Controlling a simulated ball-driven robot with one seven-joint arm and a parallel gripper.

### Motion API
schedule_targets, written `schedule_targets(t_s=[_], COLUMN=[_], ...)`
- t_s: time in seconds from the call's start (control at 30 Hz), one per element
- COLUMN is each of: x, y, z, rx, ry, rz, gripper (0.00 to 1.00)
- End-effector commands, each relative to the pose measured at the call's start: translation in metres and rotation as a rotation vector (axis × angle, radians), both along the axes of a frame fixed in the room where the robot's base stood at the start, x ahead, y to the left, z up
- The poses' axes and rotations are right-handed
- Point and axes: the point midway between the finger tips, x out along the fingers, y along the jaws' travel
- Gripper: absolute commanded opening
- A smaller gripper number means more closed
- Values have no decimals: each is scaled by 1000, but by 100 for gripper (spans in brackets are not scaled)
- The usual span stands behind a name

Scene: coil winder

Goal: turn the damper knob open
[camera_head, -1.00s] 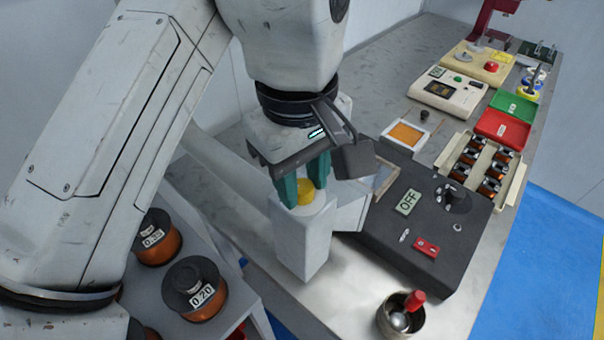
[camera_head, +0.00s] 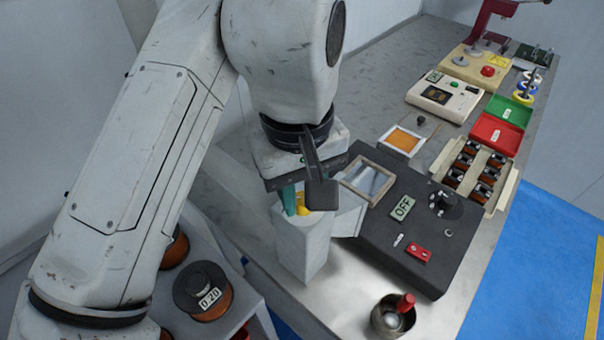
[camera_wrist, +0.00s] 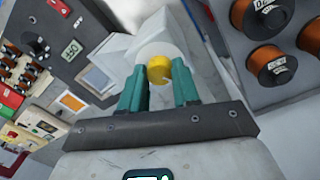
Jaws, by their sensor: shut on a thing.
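The damper knob is a small yellow knob (camera_head: 303,204) on top of a pale upright post (camera_head: 303,245). My gripper (camera_head: 298,207) points down at it, with its green fingers on either side, shut on the knob. In the wrist view the yellow knob (camera_wrist: 158,69) sits between the two green fingertips (camera_wrist: 161,77). Part of the knob and one finger are hidden behind my wrist hardware in the head view. I cannot read an open or closed mark on the knob.
A dark control box with an OFF display (camera_head: 402,208) and a red switch (camera_head: 418,253) stands to the right. A metal cup (camera_head: 391,318) is at the front. Wire spools, one marked 0.20 (camera_head: 203,290), sit at lower left. Red (camera_head: 497,133) and green trays lie farther back.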

Motion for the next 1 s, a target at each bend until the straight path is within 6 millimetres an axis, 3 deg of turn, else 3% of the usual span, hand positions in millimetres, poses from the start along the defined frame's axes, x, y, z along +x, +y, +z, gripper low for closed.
schedule_targets(t_s=[0.07, 1.0], x=[0, 1], y=[-1, 0], z=[6, 2], rx=[-4, -3], ry=[2, 2], rz=[-69, -958], gripper=[0, 0])
